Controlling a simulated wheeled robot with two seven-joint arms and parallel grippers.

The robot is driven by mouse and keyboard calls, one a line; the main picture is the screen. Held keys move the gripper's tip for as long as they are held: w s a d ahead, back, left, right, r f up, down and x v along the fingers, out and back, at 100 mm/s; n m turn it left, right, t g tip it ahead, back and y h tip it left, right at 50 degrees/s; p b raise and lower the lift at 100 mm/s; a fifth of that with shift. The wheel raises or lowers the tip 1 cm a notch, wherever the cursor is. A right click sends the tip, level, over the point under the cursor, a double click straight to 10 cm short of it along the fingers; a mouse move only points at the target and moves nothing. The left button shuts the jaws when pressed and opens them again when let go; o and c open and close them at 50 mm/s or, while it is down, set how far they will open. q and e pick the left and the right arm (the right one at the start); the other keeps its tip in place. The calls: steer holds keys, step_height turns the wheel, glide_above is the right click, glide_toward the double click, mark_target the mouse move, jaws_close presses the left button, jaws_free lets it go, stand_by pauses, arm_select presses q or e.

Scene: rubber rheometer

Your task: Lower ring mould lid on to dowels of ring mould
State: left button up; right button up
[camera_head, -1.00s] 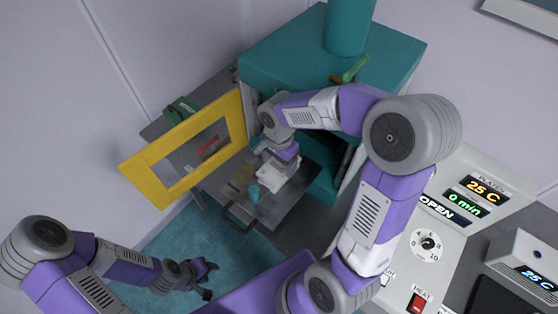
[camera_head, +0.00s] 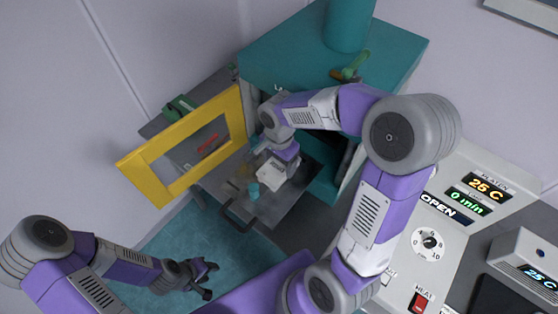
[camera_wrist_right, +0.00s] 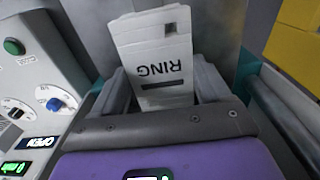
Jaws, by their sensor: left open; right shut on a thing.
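In the wrist view a pale grey block marked RING (camera_wrist_right: 160,48), the ring mould lid by its label, sits between the fingers of my right gripper (camera_wrist_right: 163,92), which is shut on it. In the head view my right gripper (camera_head: 275,163) points down over the press tray, with a pale block (camera_head: 277,175) right under it. I cannot tell lid from mould there. The dowels, and any gap between lid and mould, are hidden. My left gripper (camera_head: 205,282) is open and empty, low over the teal floor mat, away from the tray.
The metal tray (camera_head: 232,205) juts from the teal press (camera_head: 300,55). A small teal cylinder (camera_head: 253,190) stands on it beside the pale block. The yellow-framed door (camera_head: 150,178) is open at the left. A control panel (camera_head: 450,210) reading OPEN stands at the right.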

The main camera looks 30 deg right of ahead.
steer(key=shift+f, duration=0.1)
steer(key=o, duration=1.2)
steer(key=shift+o, duration=0.2)
step_height(320, 180, up, 8)
steer(key=shift+f+p, duration=0.15)
steer(key=shift+p, duration=0.3)
steer(key=shift+f, duration=0.1)
